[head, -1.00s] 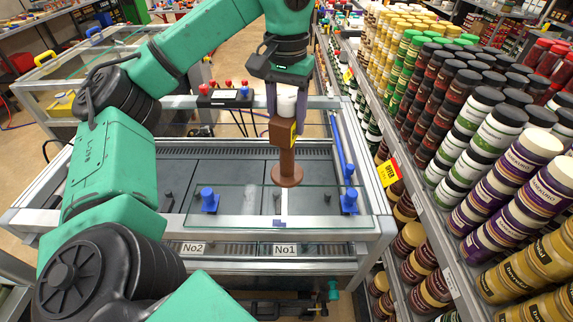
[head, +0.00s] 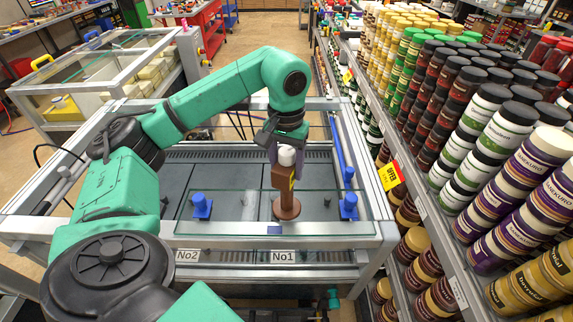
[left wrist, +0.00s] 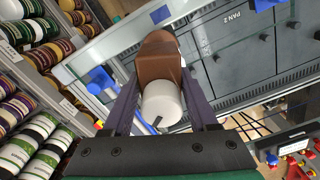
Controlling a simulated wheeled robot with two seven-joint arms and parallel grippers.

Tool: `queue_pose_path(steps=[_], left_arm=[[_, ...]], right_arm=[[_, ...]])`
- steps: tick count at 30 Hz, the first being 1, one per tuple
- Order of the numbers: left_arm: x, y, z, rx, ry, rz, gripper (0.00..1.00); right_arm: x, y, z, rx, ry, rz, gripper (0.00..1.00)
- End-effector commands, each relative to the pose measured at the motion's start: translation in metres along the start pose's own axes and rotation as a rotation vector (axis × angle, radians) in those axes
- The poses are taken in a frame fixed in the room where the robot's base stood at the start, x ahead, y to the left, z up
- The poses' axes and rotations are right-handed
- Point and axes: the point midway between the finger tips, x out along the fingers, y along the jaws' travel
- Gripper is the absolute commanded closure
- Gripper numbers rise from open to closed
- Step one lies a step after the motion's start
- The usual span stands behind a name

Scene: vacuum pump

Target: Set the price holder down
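The left wrist view shows the white cylinder (left wrist: 161,103) and brown block (left wrist: 158,60) between the fingers. My right gripper is not in view.
The metal case frame (head: 375,225) surrounds the glass, with blue clamps (head: 202,205) and (head: 348,206) on either side of the holder. A shelf of paint bottles (head: 490,130) stands close on the right.

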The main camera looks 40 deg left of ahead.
Motion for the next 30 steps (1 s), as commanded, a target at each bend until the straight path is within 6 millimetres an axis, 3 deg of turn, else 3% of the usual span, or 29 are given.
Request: queue_pose_path(steps=[14, 18, 25, 30], left_arm=[[-0.007, 0.001, -0.001, 0.001, 0.002, 0.002, 0.15], [-0.032, 0.001, -0.001, 0.002, 0.005, 0.005, 0.15], [-0.106, 0.000, -0.001, -0.003, 0.006, 0.001, 0.15], [-0.116, 0.001, -0.001, 0.000, 0.004, 0.000, 0.15]], right_arm=[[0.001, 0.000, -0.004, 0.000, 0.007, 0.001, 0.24], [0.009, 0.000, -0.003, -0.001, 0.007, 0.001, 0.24], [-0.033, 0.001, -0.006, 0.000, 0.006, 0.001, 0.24], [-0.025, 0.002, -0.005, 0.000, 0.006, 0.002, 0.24]])
